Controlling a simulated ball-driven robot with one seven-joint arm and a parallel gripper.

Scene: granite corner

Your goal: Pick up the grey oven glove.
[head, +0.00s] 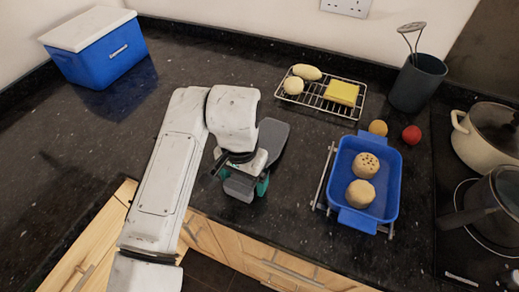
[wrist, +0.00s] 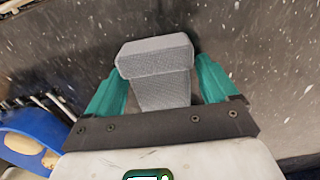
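The grey oven glove (head: 274,138) lies on the dark worktop in the head view, partly hidden by my arm and gripper. In the wrist view, a thick, light grey end of the glove (wrist: 155,58) shows between my fingers, with a narrower part running back toward the palm. My gripper (head: 243,184) is over the glove with its teal fingers spread. In the wrist view, my gripper (wrist: 158,80) has one finger on each side of the glove, and gaps show beside the narrower part. Contact at the fingertips is hard to judge.
A blue tray (head: 391,200) with two buns stands to the right. A blue cool box (head: 97,62) stands back left. The left worktop is clear.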

